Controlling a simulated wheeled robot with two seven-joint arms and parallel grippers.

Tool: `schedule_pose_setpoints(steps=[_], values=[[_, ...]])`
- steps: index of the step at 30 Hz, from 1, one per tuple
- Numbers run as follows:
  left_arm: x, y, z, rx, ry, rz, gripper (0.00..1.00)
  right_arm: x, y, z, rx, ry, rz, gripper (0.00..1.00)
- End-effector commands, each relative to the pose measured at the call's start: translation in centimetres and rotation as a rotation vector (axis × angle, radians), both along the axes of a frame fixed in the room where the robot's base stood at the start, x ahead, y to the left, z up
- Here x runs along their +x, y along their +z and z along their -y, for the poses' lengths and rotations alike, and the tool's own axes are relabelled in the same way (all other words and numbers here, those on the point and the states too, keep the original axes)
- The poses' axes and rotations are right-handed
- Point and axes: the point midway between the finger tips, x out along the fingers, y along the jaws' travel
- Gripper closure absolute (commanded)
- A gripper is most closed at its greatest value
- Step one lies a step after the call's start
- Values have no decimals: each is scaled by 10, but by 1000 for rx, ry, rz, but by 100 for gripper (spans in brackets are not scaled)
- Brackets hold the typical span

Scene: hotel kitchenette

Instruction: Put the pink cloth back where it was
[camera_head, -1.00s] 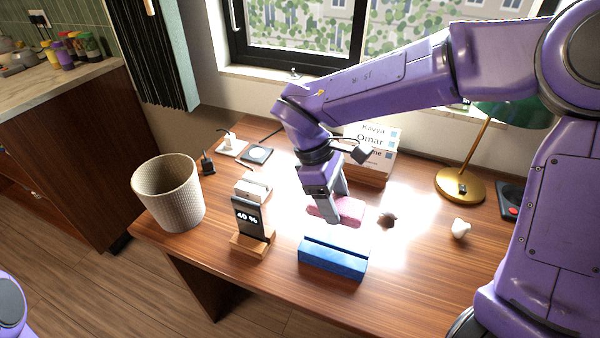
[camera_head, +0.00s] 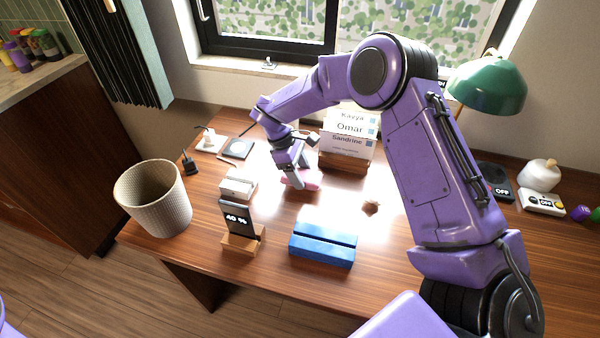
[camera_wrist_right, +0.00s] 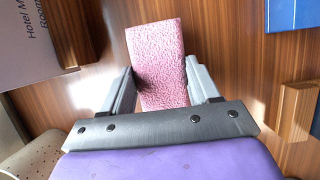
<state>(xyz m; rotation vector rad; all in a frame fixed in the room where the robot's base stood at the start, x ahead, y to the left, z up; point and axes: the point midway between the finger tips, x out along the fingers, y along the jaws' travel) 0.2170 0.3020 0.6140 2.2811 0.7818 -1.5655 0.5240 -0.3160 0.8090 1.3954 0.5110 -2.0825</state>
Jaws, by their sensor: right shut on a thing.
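The pink cloth (camera_head: 308,180) is a small textured piece over the middle of the wooden desk (camera_head: 375,262). My right gripper (camera_head: 294,183) is shut on it. In the right wrist view the pink cloth (camera_wrist_right: 158,62) stands out between the two grey fingers of my right gripper (camera_wrist_right: 160,85). The cloth is low over the desk; I cannot tell whether it touches the top. The gripper's fingers hide part of it in the head view. My left gripper is not in view.
A blue slotted block (camera_head: 323,245) lies in front of the cloth. A phone on a wooden stand (camera_head: 238,222) and a wicker bin (camera_head: 153,200) stand left. A card holder (camera_head: 345,160) is behind. A dark pad (camera_head: 236,150) lies back left. A green lamp (camera_head: 488,85) stands right.

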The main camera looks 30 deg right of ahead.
Motion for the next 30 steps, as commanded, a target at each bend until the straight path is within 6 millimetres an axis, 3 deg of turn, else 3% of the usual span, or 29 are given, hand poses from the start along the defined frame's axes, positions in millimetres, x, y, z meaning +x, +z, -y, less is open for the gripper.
schedule_pose_setpoints(steps=[4, 15, 16, 18, 26, 29, 30], values=[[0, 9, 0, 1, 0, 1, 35, 0, -15, 0, 0, 0, 0, 83], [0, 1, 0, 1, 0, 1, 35, -1, -22, -1, 0, -1, 1, 83], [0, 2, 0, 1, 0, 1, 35, -1, -21, -1, 0, -1, 1, 33], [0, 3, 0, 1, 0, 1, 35, -1, -20, -1, 0, -1, 0, 14], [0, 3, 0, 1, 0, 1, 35, -1, -19, -1, 0, -1, 0, 14], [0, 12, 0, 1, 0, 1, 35, 0, -11, -1, 0, -1, 1, 14], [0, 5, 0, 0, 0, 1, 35, 2, -10, -2, 1, -1, 3, 14]])
